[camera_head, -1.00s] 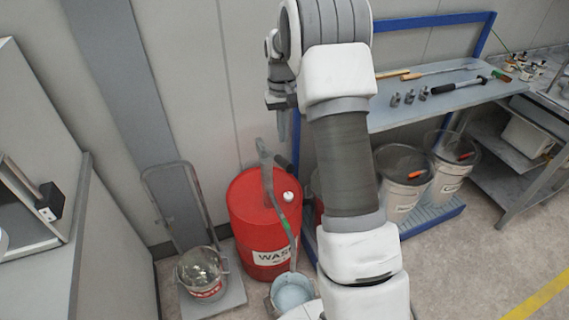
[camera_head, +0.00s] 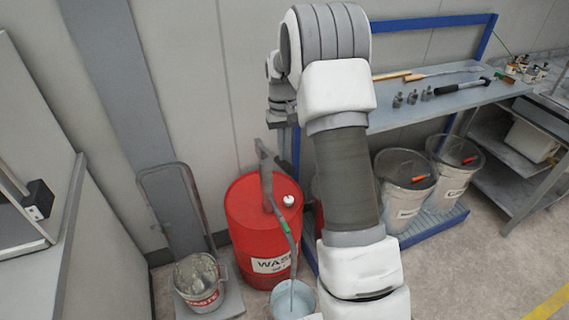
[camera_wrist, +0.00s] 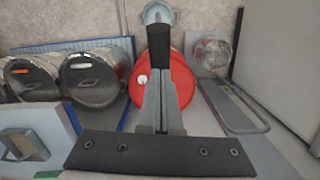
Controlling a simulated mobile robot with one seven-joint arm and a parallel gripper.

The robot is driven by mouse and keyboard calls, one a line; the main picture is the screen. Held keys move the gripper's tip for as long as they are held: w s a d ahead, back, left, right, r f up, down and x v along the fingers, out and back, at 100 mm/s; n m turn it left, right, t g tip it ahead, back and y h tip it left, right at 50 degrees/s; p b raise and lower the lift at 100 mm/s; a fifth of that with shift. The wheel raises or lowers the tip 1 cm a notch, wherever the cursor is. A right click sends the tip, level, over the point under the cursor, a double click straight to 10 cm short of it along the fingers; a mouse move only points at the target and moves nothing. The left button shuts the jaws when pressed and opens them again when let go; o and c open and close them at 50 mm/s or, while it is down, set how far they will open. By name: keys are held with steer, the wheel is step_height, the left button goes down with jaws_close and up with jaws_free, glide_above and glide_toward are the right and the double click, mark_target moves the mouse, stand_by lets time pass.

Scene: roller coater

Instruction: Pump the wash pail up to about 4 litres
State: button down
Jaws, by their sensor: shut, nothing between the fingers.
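The red drum (camera_head: 240,218), labelled WASH, stands against the wall with a grey hand pump (camera_head: 267,180) on its top. A green-marked spout runs down to the pale wash pail (camera_head: 285,306) in front of the drum. The pail's contents and level cannot be read. My gripper (camera_wrist: 160,75) is shut and empty in the wrist view, with the drum (camera_wrist: 182,90) behind it. A dark piece, possibly the pump's grip, lines up with the fingertips; contact cannot be told. In the head view my gripper is partly hidden, above and right of the pump.
A WASTE bucket (camera_head: 203,299) stands on a grey stand left of the drum. A blue-framed bench (camera_head: 450,99) with tools is at right, with two lidded pails (camera_head: 403,205) below it. A grey cabinet (camera_head: 30,285) edges the left side.

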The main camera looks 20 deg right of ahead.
mark_target(284, 163)
steer(key=shift+f, duration=0.1)
steer(key=shift+f+b, duration=1.3)
steer(key=shift+f, duration=0.85)
steer(key=shift+w+r+p, duration=0.15)
steer(key=shift+r+p, duration=0.05)
steer(key=shift+p, duration=0.1)
steer(key=shift+w+d+r+p, duration=0.1)
steer(key=shift+w+r+p, duration=0.1)
steer(key=shift+w+p, duration=0.25)
steer(key=shift+w+d+r+p, duration=0.1)
steer(key=shift+w+r+p, duration=0.1)
steer(key=shift+w+p, duration=0.2)
steer(key=shift+w, duration=0.5)
